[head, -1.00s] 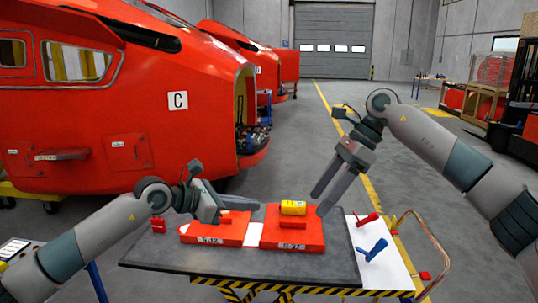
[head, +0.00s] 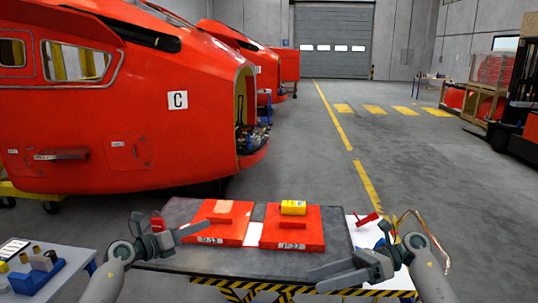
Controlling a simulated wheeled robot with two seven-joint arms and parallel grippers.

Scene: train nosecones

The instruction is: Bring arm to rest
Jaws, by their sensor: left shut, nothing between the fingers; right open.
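My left gripper (head: 200,229) is low at the left side of the work table (head: 265,265). Its fingers are together and point right, in front of the red panel marked N-12 (head: 222,212). Nothing shows in them. My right gripper (head: 315,281) is low near the table's front right edge. Its fingers are apart, empty and point left, below the second red panel (head: 290,240). A yellow object (head: 293,208) sits on that second panel. My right gripper and wrist hide part of the white area at the table's right end.
A red-handled tool (head: 367,219) lies at the table's right end by a copper-coloured loop (head: 420,222). A side table (head: 45,268) with a blue holder is at lower left. The big red nosecone C (head: 140,140) stands behind left.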

